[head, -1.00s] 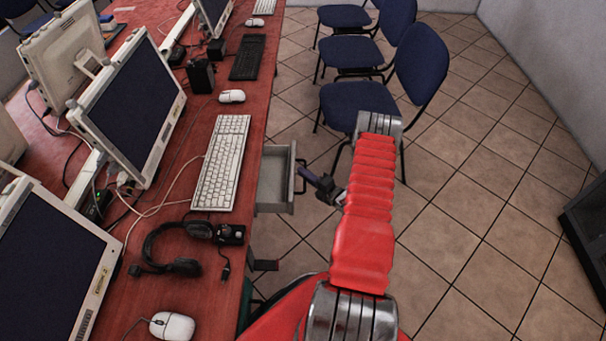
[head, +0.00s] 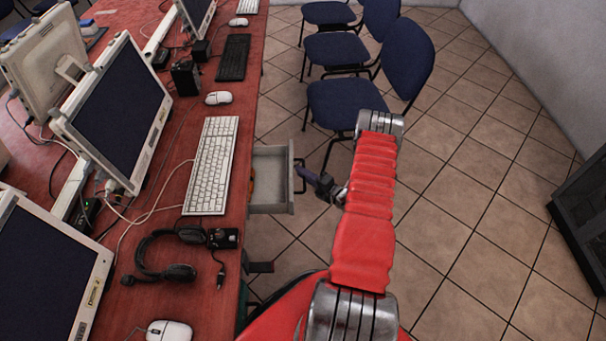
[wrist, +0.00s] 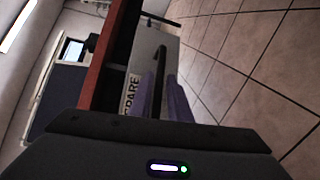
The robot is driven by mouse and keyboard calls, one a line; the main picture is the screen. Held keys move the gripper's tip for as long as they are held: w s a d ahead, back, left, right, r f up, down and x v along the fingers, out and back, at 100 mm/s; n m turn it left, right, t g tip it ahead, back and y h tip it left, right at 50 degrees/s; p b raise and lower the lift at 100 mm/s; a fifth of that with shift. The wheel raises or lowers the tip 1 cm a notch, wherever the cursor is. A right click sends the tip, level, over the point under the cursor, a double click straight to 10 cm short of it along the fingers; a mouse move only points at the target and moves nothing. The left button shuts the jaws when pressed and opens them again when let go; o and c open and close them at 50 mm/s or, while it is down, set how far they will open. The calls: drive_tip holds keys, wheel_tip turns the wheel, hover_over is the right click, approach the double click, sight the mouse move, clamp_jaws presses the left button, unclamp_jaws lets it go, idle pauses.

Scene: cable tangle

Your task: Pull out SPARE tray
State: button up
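The SPARE tray (head: 270,207) is a grey drawer standing partly out from under the red desk's right edge. Something orange shows inside it. In the wrist view its front bears a white SPARE label (wrist: 131,94) and a dark bar handle (wrist: 159,75). My gripper (head: 312,181) is at the tray's front, on the handle side. In the wrist view its purple fingers (wrist: 163,98) lie on both sides of the handle and appear shut on it. The exact finger contact is partly hidden.
The red desk (head: 230,150) holds monitors, a keyboard (head: 212,165), a headset (head: 150,255) and mice. Blue chairs (head: 345,105) stand beyond the tray. A dark cabinet (head: 585,215) is at the far right. The tiled floor between is clear.

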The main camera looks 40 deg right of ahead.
drive_tip(key=shift+s, duration=0.1)
drive_tip(key=s+d+r, duration=0.1)
drive_tip(key=s+r, duration=0.1)
drive_tip(key=s, duration=1.1)
drive_tip(key=shift+s+d, duration=0.2)
idle(0.3)
